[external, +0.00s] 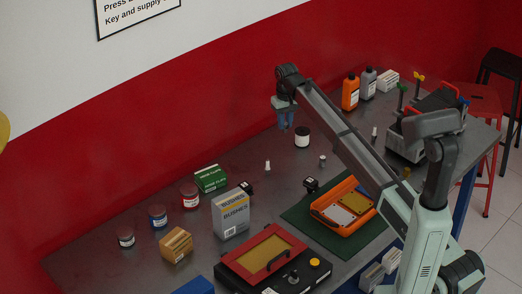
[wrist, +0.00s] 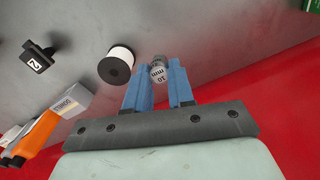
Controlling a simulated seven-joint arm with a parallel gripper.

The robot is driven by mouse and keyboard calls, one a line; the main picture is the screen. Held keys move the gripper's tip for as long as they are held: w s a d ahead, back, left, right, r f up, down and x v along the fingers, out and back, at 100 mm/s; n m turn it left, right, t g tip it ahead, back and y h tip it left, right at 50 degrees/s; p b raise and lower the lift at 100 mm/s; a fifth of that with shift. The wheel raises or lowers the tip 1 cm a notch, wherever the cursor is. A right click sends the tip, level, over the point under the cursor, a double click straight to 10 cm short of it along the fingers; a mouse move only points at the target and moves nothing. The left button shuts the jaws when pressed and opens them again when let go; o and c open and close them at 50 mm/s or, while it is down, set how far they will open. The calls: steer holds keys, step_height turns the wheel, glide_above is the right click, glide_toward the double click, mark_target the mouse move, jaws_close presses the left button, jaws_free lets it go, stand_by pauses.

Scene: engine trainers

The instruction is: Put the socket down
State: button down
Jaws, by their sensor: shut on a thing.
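My gripper (wrist: 160,80) has blue fingers, shut on a small grey socket (wrist: 158,71) marked "10 mm". The socket sits between the fingertips in the wrist view, its marked face toward the camera. In the external view my gripper (external: 286,124) points down near the back of the table, close to the red wall. The socket cannot be made out there. The gap between socket and table top is hard to judge.
A white spool with a dark end (external: 302,137) stands close beside my gripper; it also shows in the wrist view (wrist: 115,66). The grey table (external: 220,170) holds a small white cone (external: 267,165), a green box (external: 210,178), an orange bottle (external: 350,92) and an orange tray (external: 325,212).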

steer(key=shift+f, duration=5)
steer(key=shift+f, duration=0.15)
steer(key=c, duration=1)
jaws_free()
step_height(320, 180, up, 12)
steer(key=shift+r, duration=0.2)
